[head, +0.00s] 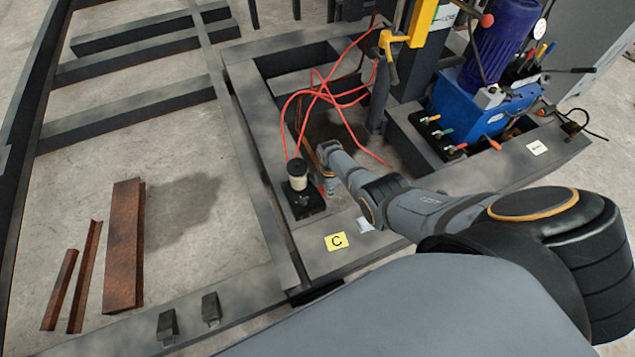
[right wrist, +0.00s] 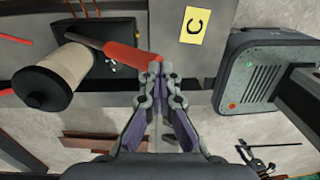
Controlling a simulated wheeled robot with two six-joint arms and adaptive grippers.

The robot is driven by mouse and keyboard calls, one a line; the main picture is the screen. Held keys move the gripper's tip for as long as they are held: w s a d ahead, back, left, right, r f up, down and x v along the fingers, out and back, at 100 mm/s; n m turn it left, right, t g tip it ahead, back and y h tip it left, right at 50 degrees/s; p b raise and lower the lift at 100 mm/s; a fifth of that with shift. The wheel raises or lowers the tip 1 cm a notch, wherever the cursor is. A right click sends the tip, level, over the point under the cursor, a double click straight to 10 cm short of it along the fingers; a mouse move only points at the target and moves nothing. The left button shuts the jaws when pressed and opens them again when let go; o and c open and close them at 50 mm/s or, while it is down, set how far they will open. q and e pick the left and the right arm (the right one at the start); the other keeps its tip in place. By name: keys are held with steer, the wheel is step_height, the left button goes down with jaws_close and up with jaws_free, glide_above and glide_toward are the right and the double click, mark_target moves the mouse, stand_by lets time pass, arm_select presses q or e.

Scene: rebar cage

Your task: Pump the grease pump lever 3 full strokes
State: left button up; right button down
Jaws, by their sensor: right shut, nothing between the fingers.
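The grease pump is a cream cylinder (head: 298,176) on a black base (head: 303,203), standing on the dark steel frame. In the right wrist view, the cream cylinder (right wrist: 52,80) lies at the left. The pump's lever is a dark rod with a red grip (right wrist: 133,56) reaching toward the picture's middle. My right gripper (right wrist: 157,72) is shut and empty, its fingertips at the free end of the red grip. I cannot tell whether they touch it. In the head view, my right gripper (head: 331,188) points down just right of the pump. My left gripper is not in view.
Red hoses (head: 325,92) loop up behind the pump. A blue hydraulic unit (head: 485,105) with small levers stands at the back right. A yellow C label (head: 336,241) is on the frame in front. Rusty steel pieces (head: 124,245) lie on the floor at left.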

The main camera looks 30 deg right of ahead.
steer(key=shift+f, duration=0.1)
steer(key=shift+s+f, duration=0.45)
steer(key=shift+f, duration=0.1)
steer(key=shift+s+f, duration=0.4)
steer(key=shift+f, duration=0.1)
steer(key=shift+b, duration=0.3)
steer(key=shift+s+a+f, duration=0.1)
steer(key=shift+s+f, duration=0.25)
steer(key=shift+f, duration=0.25)
steer(key=shift+s+f+b, duration=0.3)
steer(key=shift+f+b, duration=0.2)
steer(key=shift+f, duration=0.1)
